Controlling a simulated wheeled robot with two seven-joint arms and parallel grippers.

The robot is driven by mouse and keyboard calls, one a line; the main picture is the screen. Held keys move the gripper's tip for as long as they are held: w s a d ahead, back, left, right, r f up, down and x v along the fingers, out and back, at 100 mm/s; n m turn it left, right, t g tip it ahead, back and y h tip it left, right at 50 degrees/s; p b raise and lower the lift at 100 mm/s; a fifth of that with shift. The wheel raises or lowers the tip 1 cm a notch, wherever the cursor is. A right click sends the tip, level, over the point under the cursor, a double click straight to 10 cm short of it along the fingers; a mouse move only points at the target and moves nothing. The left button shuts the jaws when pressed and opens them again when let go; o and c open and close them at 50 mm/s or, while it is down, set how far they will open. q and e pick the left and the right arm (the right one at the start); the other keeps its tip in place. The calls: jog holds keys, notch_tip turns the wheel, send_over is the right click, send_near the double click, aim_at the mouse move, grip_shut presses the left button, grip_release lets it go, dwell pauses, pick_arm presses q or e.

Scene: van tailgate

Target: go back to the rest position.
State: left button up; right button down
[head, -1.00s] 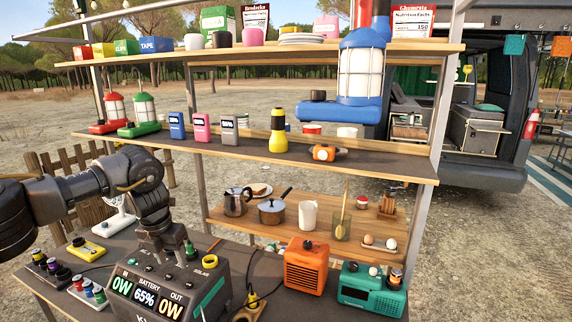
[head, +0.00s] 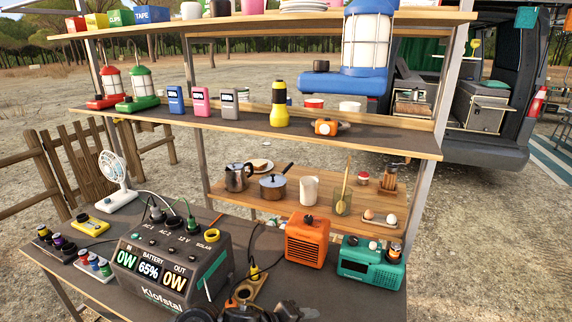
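Neither of my grippers shows its fingers in the head view. Dark arm parts of mine, one with a gold ring, show at the bottom edge in front of the table; which arm they belong to I cannot tell. The power station (head: 165,272) stands on the table, its display reading 65% and 0W in and out. Plugs sit in sockets on its top, among them a green plug (head: 191,224) by the 12V label.
A white fan (head: 117,180), a yellow device (head: 89,224), an orange heater-like box (head: 307,240) and a green radio (head: 371,262) stand on the table. Shelves with lanterns and a yellow torch (head: 279,105) rise behind. A wooden fence (head: 70,165) is at left.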

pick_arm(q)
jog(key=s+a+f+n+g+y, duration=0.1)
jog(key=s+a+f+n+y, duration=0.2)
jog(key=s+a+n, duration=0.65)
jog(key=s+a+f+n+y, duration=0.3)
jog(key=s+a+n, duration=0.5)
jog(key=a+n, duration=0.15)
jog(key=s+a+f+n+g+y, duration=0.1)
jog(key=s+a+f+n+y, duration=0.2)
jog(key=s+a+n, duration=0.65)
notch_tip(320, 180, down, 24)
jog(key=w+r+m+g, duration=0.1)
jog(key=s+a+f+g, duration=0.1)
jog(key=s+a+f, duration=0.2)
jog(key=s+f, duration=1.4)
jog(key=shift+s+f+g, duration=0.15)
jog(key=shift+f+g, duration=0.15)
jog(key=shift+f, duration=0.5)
